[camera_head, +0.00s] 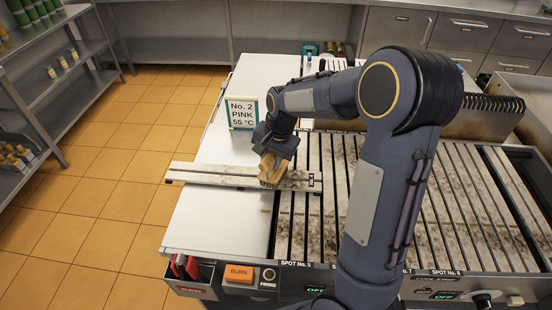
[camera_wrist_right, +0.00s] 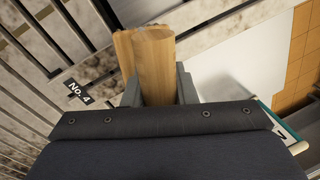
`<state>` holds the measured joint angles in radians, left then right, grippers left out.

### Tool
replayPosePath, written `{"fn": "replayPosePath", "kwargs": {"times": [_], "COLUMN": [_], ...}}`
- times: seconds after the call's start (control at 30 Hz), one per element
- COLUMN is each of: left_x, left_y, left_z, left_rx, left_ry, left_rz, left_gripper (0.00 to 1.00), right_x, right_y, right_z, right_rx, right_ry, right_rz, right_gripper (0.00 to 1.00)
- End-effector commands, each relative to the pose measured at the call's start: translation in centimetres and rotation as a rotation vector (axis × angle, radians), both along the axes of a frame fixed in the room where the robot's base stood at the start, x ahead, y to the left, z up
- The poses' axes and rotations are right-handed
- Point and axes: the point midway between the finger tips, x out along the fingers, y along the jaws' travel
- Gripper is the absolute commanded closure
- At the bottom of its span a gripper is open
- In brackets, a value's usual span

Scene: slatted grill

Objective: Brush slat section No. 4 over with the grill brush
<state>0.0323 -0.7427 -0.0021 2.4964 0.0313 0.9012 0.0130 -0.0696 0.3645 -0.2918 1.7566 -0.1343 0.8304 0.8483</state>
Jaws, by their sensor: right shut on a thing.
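A pale slat section (camera_head: 215,176) lies crosswise over the white worktop and the left part of the grill, with dark soot towards its right end. In the right wrist view a black label reading No. 4 (camera_wrist_right: 78,92) sits at its end. My right gripper (camera_head: 272,153) is shut on the wooden grill brush (camera_head: 271,172), over the sooty part of the section. The brush's wooden block (camera_wrist_right: 152,65) also shows between the fingers in the wrist view. Its bristles are hidden there, and I cannot tell whether they touch the section. My left gripper is not in view.
A sign reading No. 2 PINK 55 °C (camera_head: 242,112) stands on the worktop (camera_head: 215,222) behind the section. Sooty grill slats (camera_head: 470,215) lie to the right. An orange BURN button (camera_head: 239,272) is at the front. The section's left end reaches the worktop's left edge.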

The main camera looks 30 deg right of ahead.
Motion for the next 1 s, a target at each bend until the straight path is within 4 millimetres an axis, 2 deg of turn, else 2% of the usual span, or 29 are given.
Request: {"fn": "replayPosePath", "kwargs": {"times": [0.23,0.47,0.83,1.0], "left_x": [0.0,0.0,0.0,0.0], "left_y": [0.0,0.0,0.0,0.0], "left_z": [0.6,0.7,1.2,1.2], "left_rx": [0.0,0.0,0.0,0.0], "left_ry": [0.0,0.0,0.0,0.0], "left_rz": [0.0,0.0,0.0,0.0], "left_gripper": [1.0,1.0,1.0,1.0], "right_x": [1.3,1.8,3.6,3.7], "right_y": [1.9,2.4,4.7,4.9], "right_z": [0.1,0.1,0.1,0.1], "right_rx": [0.001,0.0,-0.001,0.0], "right_ry": [0.003,0.0,-0.002,-0.002], "right_rz": [0.004,0.002,0.002,0.001], "right_gripper": [0.96,0.96,0.96,0.96]}}
